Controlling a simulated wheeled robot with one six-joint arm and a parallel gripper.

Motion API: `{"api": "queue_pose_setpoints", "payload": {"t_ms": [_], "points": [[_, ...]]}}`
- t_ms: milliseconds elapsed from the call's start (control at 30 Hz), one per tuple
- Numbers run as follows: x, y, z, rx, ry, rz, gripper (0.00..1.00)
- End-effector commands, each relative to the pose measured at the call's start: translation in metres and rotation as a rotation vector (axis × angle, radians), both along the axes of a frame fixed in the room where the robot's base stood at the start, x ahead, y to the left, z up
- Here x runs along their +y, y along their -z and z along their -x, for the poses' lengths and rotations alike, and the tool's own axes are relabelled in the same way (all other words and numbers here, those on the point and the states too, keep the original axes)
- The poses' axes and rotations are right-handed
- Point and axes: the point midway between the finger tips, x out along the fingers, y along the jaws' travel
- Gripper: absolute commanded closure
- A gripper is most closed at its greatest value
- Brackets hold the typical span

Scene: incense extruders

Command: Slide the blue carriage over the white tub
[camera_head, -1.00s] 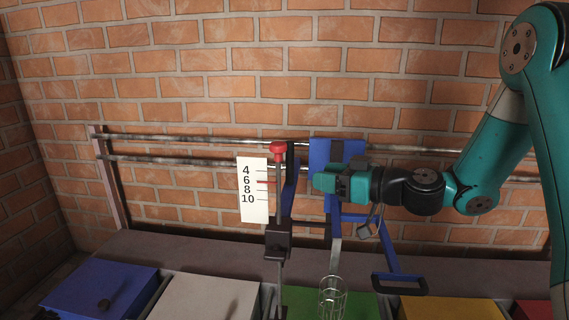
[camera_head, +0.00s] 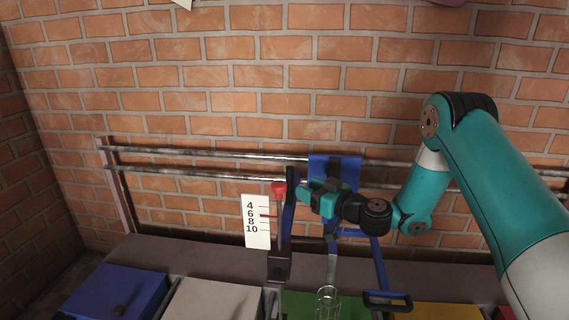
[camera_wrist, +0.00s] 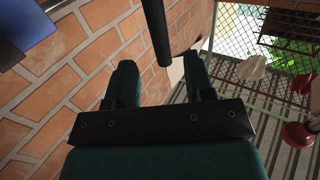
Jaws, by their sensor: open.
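The blue carriage (camera_head: 349,170) hangs on two metal rails against the brick wall, roughly above the green tub (camera_head: 296,305). A dark upright bar (camera_head: 290,183) stands at its left side. The white tub (camera_head: 215,300) is in the row below, to the left of the carriage. My gripper (camera_head: 303,194) is open, in front of the carriage and just right of the dark bar. In the wrist view, a dark bar (camera_wrist: 157,30) lies between the lines of my two fingers, near the tips. I cannot tell whether they touch.
A red-knobbed lever (camera_head: 279,187) and a numbered white scale (camera_head: 256,222) stand left of my gripper. A clear cylinder (camera_head: 327,303) and a blue loop handle (camera_head: 387,301) hang lower down. The rails are clear to the left.

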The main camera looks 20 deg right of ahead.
Motion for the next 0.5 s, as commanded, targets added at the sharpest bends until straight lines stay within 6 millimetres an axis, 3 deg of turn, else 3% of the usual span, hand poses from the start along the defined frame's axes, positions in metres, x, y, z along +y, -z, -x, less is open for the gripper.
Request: {"api": "queue_pose_setpoints", "payload": {"t_ms": [33, 133, 500], "points": [[0.006, -0.008, -0.007, 0.001, -0.004, 0.001, 0.52], [0.015, -0.008, -0.02, -0.001, -0.004, 0.001, 0.52], [0.045, 0.0, -0.067, -0.001, -0.002, 0.002, 0.52]]}}
